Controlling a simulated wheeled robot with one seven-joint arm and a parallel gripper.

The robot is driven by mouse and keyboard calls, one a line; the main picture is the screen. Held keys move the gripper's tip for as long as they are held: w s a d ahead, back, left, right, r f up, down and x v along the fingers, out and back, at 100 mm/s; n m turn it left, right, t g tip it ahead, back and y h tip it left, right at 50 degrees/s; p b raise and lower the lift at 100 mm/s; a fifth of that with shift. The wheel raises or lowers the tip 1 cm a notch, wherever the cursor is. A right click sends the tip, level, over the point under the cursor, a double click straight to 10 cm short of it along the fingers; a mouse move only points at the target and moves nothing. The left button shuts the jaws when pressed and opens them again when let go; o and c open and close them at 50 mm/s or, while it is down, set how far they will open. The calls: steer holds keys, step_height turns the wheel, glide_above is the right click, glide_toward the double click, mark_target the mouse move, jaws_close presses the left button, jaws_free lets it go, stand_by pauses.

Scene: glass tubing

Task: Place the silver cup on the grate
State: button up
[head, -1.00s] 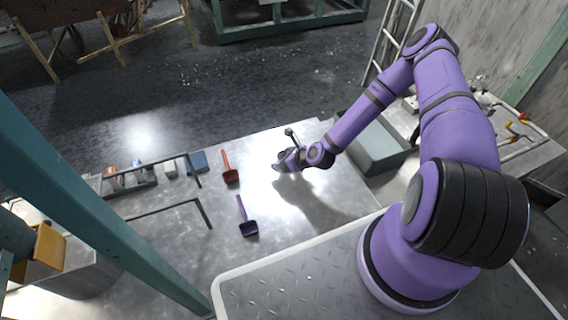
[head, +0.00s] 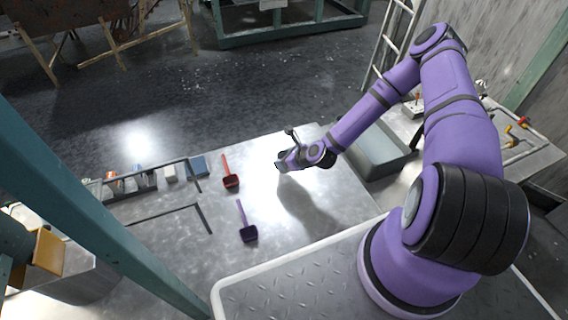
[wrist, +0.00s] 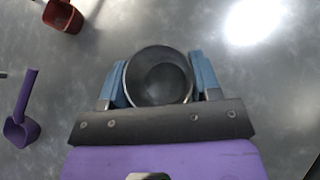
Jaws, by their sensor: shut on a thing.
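My gripper (head: 284,162) is over the right half of the metal table in the head view. In the wrist view its two blue fingers (wrist: 162,82) are shut on the silver cup (wrist: 160,76), a round dark-grey metal cup seen from above with its opening toward the camera. The cup is held between the fingers and looks raised off the table. In the head view the cup is too small and too covered by the gripper to make out clearly. I cannot make out a grate for certain in either view.
A red scoop (head: 231,180) and a purple scoop (head: 248,233) lie on the table (head: 290,235) left of my gripper. A black frame and several small items, including a blue block (head: 199,166), are further left. A grey bin (head: 375,150) stands at right.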

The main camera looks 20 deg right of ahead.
steer(key=s+r, duration=0.2)
steer(key=s, duration=1.4)
steer(key=shift+a, duration=0.35)
steer(key=w+d+r+m+t+h, duration=0.1)
steer(key=w+d+r+m+h, duration=0.1)
steer(key=w+r, duration=0.5)
steer(key=w+d+r+m+h, duration=0.3)
steer(key=w+r+m+h, duration=0.1)
steer(key=w+r, duration=0.4)
steer(key=shift+w+r+m+t, duration=0.25)
steer(key=shift+w+m+t, duration=0.15)
steer(key=shift+w, duration=0.6)
